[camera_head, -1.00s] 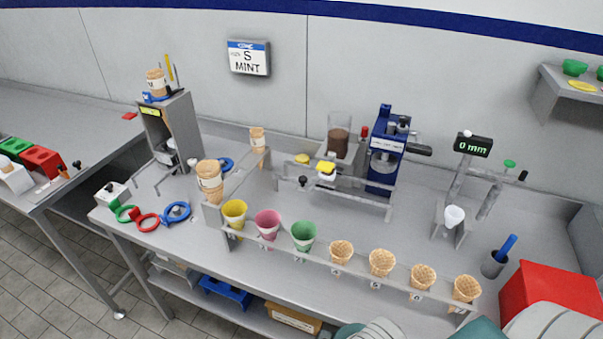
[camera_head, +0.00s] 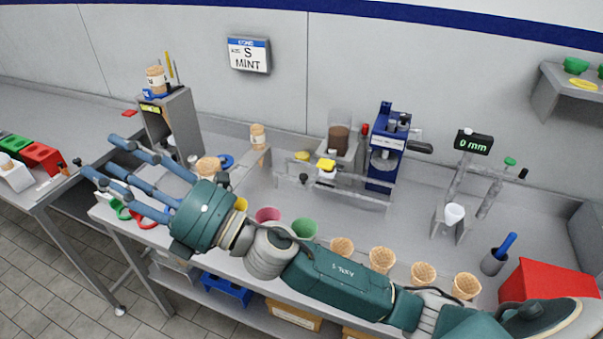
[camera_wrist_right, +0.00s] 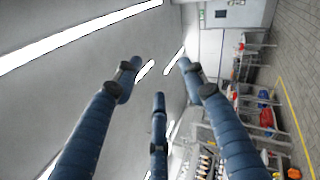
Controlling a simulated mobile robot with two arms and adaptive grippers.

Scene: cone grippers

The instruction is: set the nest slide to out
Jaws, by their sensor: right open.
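My right gripper (camera_head: 101,160) reaches across the bench from the lower right, its blue fingers spread and empty, in front of the grey tower (camera_head: 180,117) at the left. In the right wrist view the open fingers (camera_wrist_right: 159,74) point at the ceiling and far wall, with nothing between them. No part is plainly marked as the nest slide. A rail with a black knob (camera_head: 304,178) and a yellow-topped white block (camera_head: 326,165) stands by the blue machine (camera_head: 386,150); I cannot tell whether this is the slide. The tower's lower part is partly hidden by my fingers. My left gripper is not in view.
Several waffle cones (camera_head: 381,259) and coloured cups, including a green one (camera_head: 304,228), stand in the front rack, partly behind my arm. A red box (camera_head: 548,282) is at the right. The bench between rack and centre rail is fairly clear.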

